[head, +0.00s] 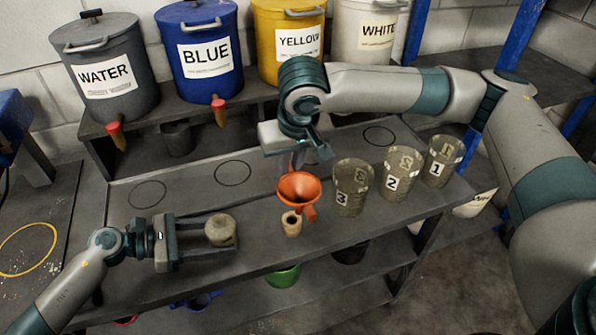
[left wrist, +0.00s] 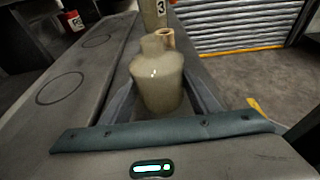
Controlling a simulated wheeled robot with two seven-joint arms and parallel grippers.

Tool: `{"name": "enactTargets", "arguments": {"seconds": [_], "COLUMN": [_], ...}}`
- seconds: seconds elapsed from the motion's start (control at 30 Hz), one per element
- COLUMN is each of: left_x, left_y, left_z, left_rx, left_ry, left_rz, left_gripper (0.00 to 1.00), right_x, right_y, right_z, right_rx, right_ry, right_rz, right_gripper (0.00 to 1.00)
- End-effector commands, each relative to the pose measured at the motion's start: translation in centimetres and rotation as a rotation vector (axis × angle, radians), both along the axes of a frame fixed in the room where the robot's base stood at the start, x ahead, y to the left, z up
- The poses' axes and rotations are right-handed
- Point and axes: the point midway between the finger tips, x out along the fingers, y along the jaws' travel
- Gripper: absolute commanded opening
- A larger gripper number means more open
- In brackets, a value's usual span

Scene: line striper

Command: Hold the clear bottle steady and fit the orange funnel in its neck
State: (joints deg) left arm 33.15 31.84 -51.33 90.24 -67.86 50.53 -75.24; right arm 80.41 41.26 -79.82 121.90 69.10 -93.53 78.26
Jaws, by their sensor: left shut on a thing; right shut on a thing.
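The clear bottle (head: 221,230), murky and greyish with a narrow neck, stands upright on the bench. My left gripper (head: 212,231) is shut around its body from the left; the left wrist view also shows the bottle (left wrist: 160,80) between the fingers. The orange funnel (head: 298,188) is to the right of the bottle, apart from its neck, with its wide mouth up. My right gripper (head: 297,165) is shut on the funnel from behind; its fingertips are partly hidden. The left wrist view does not show the funnel.
A small tan hollow piece (head: 292,223) stands below the funnel. Clear cups marked 3 (head: 352,188), 2 (head: 399,175) and 1 (head: 443,160) stand to the right. Labelled buckets, including a blue one (head: 200,45), line the back shelf. The bench around the drawn circles is bare.

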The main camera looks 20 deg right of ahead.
Motion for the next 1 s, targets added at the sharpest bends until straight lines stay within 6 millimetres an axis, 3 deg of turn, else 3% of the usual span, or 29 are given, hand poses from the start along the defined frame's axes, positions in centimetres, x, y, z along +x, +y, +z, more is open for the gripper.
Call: {"name": "enactTargets", "arguments": {"seconds": [0.3, 0.6, 0.77, 1.0], "left_x": [0.0, 0.0, 0.0, 0.0], "left_y": [0.0, 0.0, 0.0, 0.0], "left_z": [0.0, 0.0, 0.0, 0.0], "left_rx": [0.000, 0.000, 0.000, 0.000], "left_ry": [0.000, 0.000, 0.000, 0.000], "left_rz": [0.000, 0.000, 0.000, 0.000], "left_gripper": [0.43, 0.43, 0.43, 0.43], "right_x": [3.3, 4.6, 4.7, 4.8], "right_y": [8.6, 15.6, 17.2, 17.4], "right_z": [2.4, 4.4, 4.8, 4.9], "right_rx": [0.004, -0.002, -0.005, -0.006], "right_ry": [-0.002, -0.002, -0.001, -0.001], "right_rz": [0.008, 0.008, 0.007, 0.006], "right_gripper": [0.00, 0.00, 0.00, 0.00]}}
